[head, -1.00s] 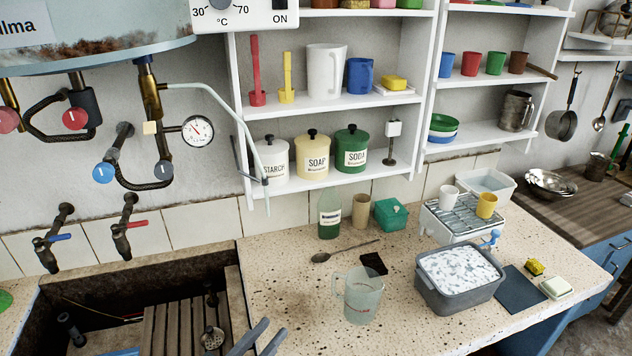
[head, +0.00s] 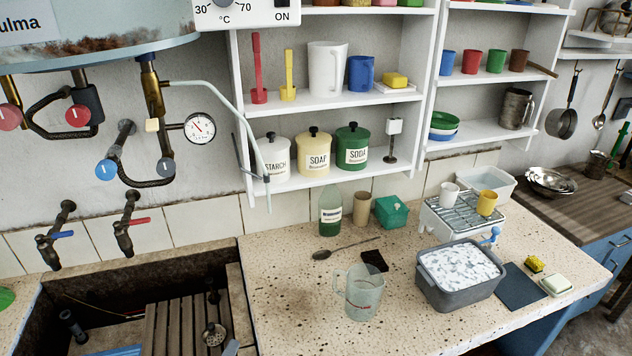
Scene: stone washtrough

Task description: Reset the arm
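Neither of my grippers can be made out in the head view. A small grey-blue piece (head: 231,348) shows at the bottom edge by the sink's right side; I cannot tell what it is. The clear measuring jug (head: 363,292) stands upright on the speckled counter (head: 300,300). The grey tub (head: 460,284) of white and bluish contents stands to its right. A spoon (head: 322,253) and a dark flat piece (head: 374,260) lie behind the jug.
The stone sink (head: 60,300) with a slatted wooden board (head: 175,325) is at the lower left. A green bottle (head: 330,212), teal box (head: 391,211) and a rack (head: 465,208) with two cups stand at the back. The front counter left of the jug is clear.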

